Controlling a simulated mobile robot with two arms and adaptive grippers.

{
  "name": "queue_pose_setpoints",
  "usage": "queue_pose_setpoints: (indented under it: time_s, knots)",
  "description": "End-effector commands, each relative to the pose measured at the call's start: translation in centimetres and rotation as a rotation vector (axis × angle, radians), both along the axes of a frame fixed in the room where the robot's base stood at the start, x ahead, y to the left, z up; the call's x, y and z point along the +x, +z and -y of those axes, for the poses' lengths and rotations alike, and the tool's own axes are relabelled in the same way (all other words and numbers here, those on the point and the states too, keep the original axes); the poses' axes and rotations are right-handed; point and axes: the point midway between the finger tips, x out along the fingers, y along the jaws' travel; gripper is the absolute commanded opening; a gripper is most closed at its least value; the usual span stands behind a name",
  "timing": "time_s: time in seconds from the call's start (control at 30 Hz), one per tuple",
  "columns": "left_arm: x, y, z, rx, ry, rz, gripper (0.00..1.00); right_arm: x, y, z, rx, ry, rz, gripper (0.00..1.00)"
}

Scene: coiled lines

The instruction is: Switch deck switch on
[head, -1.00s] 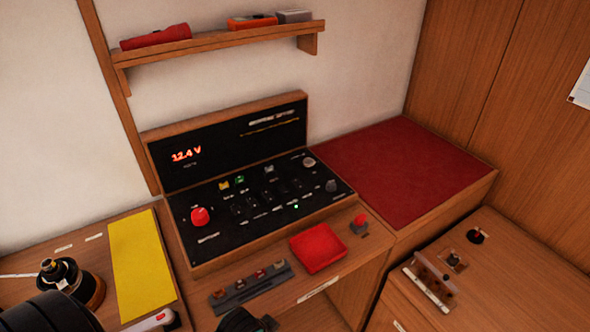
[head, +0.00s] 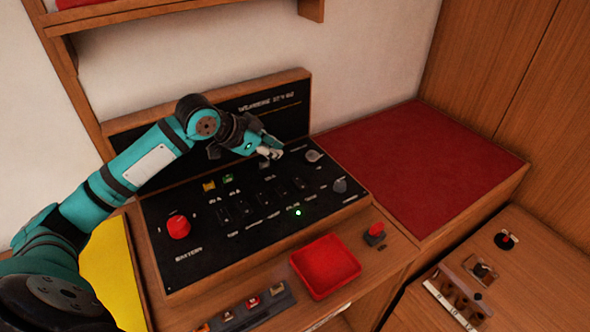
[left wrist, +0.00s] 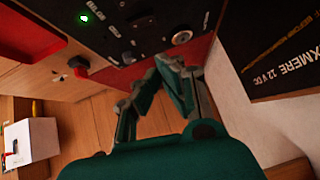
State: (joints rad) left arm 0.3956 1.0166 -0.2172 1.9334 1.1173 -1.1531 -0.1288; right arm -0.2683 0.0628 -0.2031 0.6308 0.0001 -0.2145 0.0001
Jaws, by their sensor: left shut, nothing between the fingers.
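The black switch panel (head: 185,265) slopes on the desk, with several dark rocker switches (head: 243,207) in its middle. Their labels are too small to read, so I cannot tell which is the deck switch. A green lamp (head: 297,212) glows near the panel's front edge; a green light (left wrist: 84,18) also shows in the left wrist view. My left gripper (head: 271,153) is shut and empty over the back of the panel, left of the silver knob (head: 313,156). In the left wrist view its teal fingers (left wrist: 160,78) reach toward the panel. I cannot tell whether they touch it.
A red knob (head: 178,227) and a dark grey knob (head: 339,186) stand up from the panel. A red tray (head: 325,266) and a red-topped switch (head: 375,234) lie in front. My left arm crosses the upright display board (head: 290,97). The red mat (head: 425,160) is clear.

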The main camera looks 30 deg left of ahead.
Motion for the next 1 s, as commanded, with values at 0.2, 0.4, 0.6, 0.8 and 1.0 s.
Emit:
queue_pose_setpoints:
  time_s: [0.2, 0.4, 0.6, 0.8, 1.0]
  knots:
    - [0.0, 0.1, 0.0, -0.001, 0.001, 0.0, 0.0, -4.2, -0.2, 2.1, -0.028, 0.004, -0.064, 0.69]
    - [0.3, -0.2, 0.1, -0.001, 0.001, -0.001, 0.0, -5.5, -0.1, 2.8, -0.038, 0.004, -0.082, 0.69]
    - [2.1, -2.0, 1.0, -0.005, 0.001, -0.003, 0.0, -3.0, 0.9, 2.0, -0.026, 0.001, -0.043, 0.69]
    - [4.9, -5.1, 2.3, -0.005, 0.001, -0.003, 0.0, -1.9, 2.0, 0.8, -0.009, -0.002, -0.025, 0.69]
    - [6.6, -8.2, 2.8, -0.001, 0.003, -0.006, 0.0, -2.8, 2.8, 0.8, -0.012, -0.002, -0.04, 0.69]
